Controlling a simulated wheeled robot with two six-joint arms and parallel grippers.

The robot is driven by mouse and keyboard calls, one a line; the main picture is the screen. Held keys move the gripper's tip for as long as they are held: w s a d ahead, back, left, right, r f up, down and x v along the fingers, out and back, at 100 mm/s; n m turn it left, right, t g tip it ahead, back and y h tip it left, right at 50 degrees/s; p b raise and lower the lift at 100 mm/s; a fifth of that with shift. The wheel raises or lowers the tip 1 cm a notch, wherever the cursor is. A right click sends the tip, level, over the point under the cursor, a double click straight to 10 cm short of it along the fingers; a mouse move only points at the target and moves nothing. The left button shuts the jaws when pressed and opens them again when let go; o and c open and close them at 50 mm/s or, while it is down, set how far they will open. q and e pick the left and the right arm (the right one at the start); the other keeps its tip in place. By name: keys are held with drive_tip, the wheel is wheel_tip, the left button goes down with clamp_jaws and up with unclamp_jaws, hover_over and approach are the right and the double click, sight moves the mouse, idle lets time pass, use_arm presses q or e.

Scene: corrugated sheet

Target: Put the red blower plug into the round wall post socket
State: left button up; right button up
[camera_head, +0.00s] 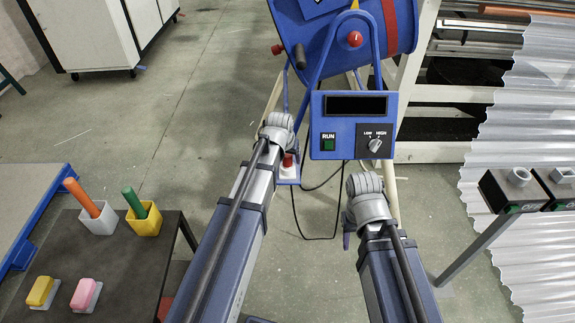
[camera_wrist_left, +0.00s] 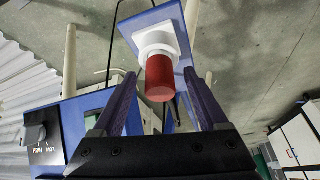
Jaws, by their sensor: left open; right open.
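The red plug (camera_head: 288,160) stands in a white collar on a small blue bracket beside the blue blower's control box (camera_head: 352,125). In the left wrist view the red plug (camera_wrist_left: 160,80) shows between the fingers of my left gripper (camera_wrist_left: 160,73), which is open; I cannot tell whether they touch it. In the head view its fingers are mostly hidden by the wrist. My right gripper (camera_head: 347,240) is open and empty, mostly hidden below its wrist, right of the plug. Two black socket boxes are at the right: one ring socket (camera_head: 518,177) looks round, the other (camera_head: 563,175) is partly cut off.
The blue blower drum (camera_head: 350,40) is at the top. A clear corrugated sheet (camera_head: 530,110) stands behind the sockets. A dark table (camera_head: 120,260) at left holds two cups with handles and two small blocks. Dark cable loops hang below the control box.

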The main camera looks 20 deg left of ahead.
use_arm(q)
clamp_jaws()
idle(0.5)
drive_tip(key=shift+r, duration=0.1)
wheel_tip(320, 180, up, 10)
drive_tip(key=p, duration=1)
